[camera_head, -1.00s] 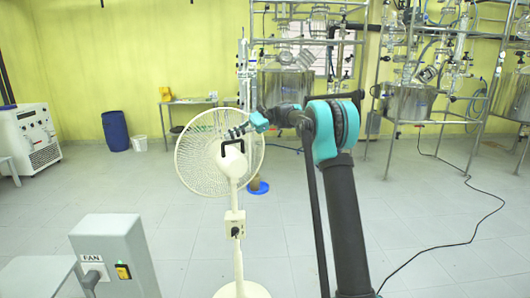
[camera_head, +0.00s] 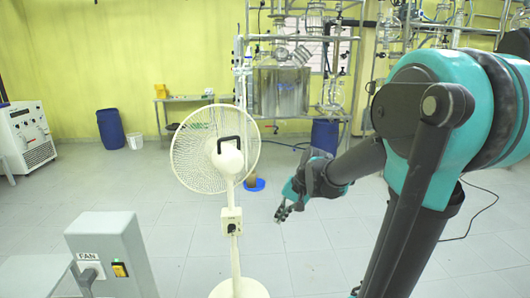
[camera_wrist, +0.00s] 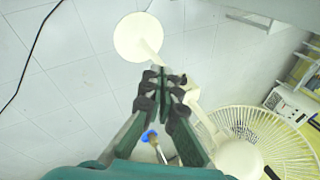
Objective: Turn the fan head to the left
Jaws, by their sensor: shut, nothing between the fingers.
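The white pedestal fan stands in the left half of the head view, with its round cage head (camera_head: 214,150) seen from the motor side and its black handle at the back. Its pole and control box (camera_head: 231,220) run down to a round base. In the wrist view the fan head (camera_wrist: 255,145) is at lower right and the base (camera_wrist: 138,37) at top. My gripper (camera_head: 281,215) is to the right of the fan pole, below head height, pointing down and left. Its fingers (camera_wrist: 163,72) are together and empty, apart from the fan in the head view.
A blue barrel (camera_head: 110,128) and a white bucket (camera_head: 135,140) are by the back wall. Glass reactors on metal frames (camera_head: 283,90) stand behind. Open floor surrounds the fan.

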